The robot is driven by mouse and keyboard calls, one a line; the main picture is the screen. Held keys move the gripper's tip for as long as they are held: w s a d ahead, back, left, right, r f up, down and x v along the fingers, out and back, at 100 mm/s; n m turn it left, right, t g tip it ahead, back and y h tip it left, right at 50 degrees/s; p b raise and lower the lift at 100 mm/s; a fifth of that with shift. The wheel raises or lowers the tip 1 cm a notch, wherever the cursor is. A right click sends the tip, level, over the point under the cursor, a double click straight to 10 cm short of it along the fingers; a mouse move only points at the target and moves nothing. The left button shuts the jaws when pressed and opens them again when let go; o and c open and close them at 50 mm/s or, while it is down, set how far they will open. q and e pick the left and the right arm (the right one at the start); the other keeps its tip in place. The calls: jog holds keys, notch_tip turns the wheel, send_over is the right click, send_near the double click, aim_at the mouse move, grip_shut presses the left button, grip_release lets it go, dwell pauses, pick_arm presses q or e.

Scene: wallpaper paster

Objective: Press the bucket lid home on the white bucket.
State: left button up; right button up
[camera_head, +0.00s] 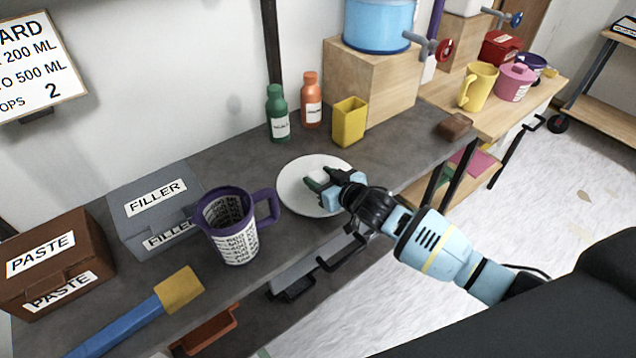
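A white round disc (296,187) lies flat on the grey counter; it looks like a lid or a plate. No bucket wall shows under it, so I cannot tell whether it sits on a bucket. My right gripper (322,180) reaches in from the right over the disc. Its fingers look apart with nothing between them, and I cannot tell whether they touch the disc. The gripper hides part of the disc's right side. My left gripper is not in view.
A purple-handled measuring jug (233,235) stands left of the disc. Green (277,115) and orange (311,98) bottles and a yellow cup (349,121) stand behind. Filler (155,205) and paste (55,265) boxes and a blue-handled brush (125,325) are at left.

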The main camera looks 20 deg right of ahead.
aim_at(322, 178)
jog(key=c, duration=0.6)
jog(key=shift+o, duration=0.2)
notch_tip(322, 178, up, 9)
jog(key=shift+f+p, duration=0.1)
jog(key=shift+p, duration=0.5)
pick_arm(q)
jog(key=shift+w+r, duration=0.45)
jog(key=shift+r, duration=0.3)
pick_arm(e)
jog(key=shift+r, duration=0.6)
